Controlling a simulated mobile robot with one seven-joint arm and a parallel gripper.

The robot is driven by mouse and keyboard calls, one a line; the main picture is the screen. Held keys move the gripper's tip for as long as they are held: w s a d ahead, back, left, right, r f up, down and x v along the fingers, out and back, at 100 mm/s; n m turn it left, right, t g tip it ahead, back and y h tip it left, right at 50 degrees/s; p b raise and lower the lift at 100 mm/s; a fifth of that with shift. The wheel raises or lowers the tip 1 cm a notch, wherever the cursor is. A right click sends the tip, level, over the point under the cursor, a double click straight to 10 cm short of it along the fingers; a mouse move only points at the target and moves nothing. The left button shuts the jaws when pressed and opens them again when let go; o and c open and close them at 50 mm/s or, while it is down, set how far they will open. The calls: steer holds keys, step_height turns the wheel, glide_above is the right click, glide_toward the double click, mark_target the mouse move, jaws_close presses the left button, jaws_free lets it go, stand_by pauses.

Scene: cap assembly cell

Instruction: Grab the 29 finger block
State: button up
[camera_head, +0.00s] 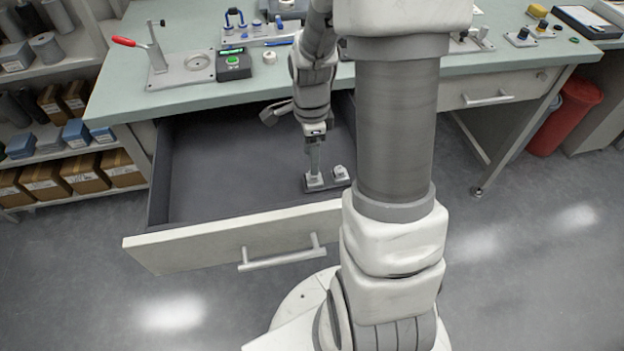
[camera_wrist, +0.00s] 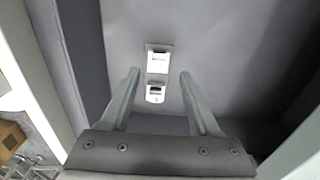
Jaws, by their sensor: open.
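In the wrist view the small light-coloured block (camera_wrist: 158,62) shows between and just beyond the fingertips, with a dark slot and a lower pale part nearer the palm. No number on it is legible. My gripper (camera_wrist: 159,76) is open, with one finger on each side of the block's line and a gap to it on both sides. In the head view my gripper (camera_head: 314,165) points down into the drawer and partly hides the block.
The drawer (camera_head: 220,243) is pulled out, and its dark floor is mostly bare. The green worktop (camera_head: 130,90) above carries a red-handled toggle press (camera_head: 160,60) and a small green-lit box (camera_head: 233,64). Shelves with boxes stand left; a red bin (camera_head: 565,117) stands right.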

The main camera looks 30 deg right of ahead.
mark_target(312, 178)
steer(key=shift+s+f+b, duration=0.1)
steer(key=shift+f+b, duration=0.9)
steer(key=shift+f, duration=1.75)
jaws_close()
